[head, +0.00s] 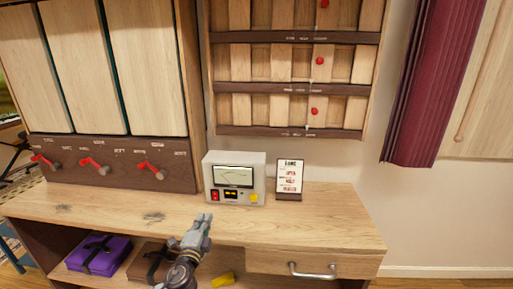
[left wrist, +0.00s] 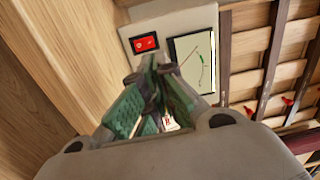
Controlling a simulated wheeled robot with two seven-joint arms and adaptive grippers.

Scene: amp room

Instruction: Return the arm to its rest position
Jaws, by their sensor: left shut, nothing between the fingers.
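My left gripper (head: 204,220) is over the front part of the wooden desk (head: 330,215) in the head view, below a white meter box. In the left wrist view its green-padded fingers (left wrist: 155,70) are closed together with nothing between them. The white box (head: 212,170) stands on the desk with a lit screen, a red switch and a yellow button. The gripper is in front of the box, apart from it as far as I can tell. The box's red switch (left wrist: 145,43) and screen (left wrist: 192,60) show beyond the fingers in the left wrist view. My right gripper is not in view.
A small sign (head: 289,178) stands right of the box. A panel with several red-handled levers (head: 95,165) is at left. A slatted wall rack (head: 295,87) hangs behind. The desktop's right side is clear.

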